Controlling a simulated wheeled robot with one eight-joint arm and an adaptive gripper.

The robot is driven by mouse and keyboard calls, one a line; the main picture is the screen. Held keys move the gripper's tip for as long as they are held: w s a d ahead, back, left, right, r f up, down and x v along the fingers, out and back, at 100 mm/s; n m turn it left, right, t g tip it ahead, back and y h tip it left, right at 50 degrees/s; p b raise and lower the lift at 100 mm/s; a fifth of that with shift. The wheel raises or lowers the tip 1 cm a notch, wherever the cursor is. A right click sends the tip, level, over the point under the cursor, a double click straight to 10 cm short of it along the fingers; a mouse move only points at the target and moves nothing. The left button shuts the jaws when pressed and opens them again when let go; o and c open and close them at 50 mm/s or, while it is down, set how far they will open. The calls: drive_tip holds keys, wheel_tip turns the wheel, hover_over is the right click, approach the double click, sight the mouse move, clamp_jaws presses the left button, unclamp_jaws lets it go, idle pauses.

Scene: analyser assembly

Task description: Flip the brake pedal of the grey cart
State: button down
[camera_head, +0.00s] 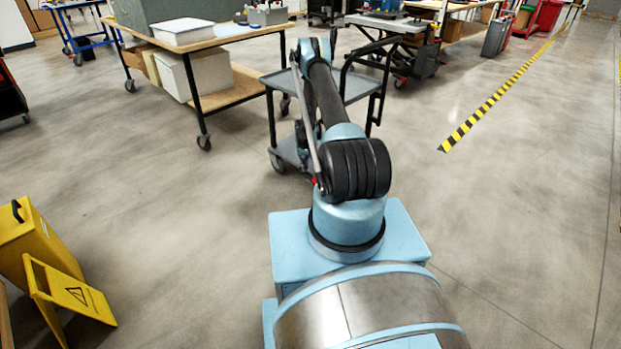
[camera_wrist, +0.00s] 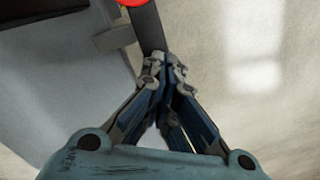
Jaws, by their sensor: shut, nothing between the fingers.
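The grey cart (camera_head: 367,88) stands just beyond my arm in the head view, with an upper tray, a lower shelf, dark legs and casters; my arm hides part of it. No brake pedal can be made out there. In the wrist view, my gripper (camera_wrist: 165,66) is shut and empty. Its fingertips are at the lower end of a dark bar (camera_wrist: 149,27); whether they touch it, I cannot tell. A red part (camera_wrist: 131,2) shows at the top edge, cut off; whether it is the pedal is unclear. A grey-blue surface (camera_wrist: 45,85) fills the left side.
A wheeled workbench (camera_head: 225,38) with boxes stands behind and left of the cart. A yellow folding sign (camera_head: 75,294) is at the lower left. Yellow-black tape (camera_head: 500,97) marks the floor at right. The floor right of the cart is mostly clear.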

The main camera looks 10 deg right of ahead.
drive_tip(key=shift+f, duration=0.4)
drive_tip(key=shift+r, duration=3.55)
